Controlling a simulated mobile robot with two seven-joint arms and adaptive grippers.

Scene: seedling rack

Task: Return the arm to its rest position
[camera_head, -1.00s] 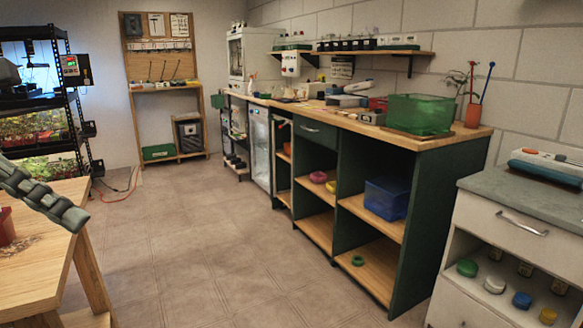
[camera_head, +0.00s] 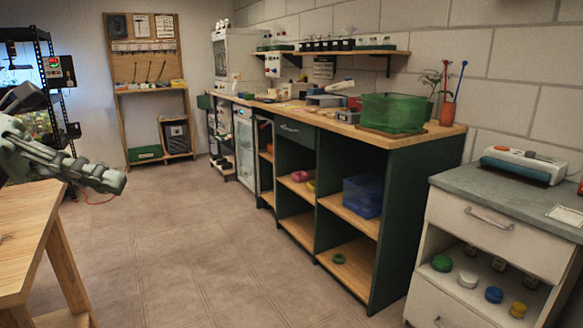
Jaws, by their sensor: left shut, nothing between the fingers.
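My left gripper (camera_head: 108,180) comes in from the left edge in the head view. It is grey, its fingers are shut together, and nothing is held between them. It points right, in the air above the wooden table (camera_head: 22,228) at the lower left, near that table's far corner. The rest of my left arm is cut off by the left edge. My right gripper does not show.
A green workbench (camera_head: 385,215) with a wooden top runs along the right wall, bearing a green crate (camera_head: 392,112). A white cabinet (camera_head: 480,225) stands at the right. A black rack (camera_head: 50,85) stands behind my gripper. The tiled floor (camera_head: 200,235) between is clear.

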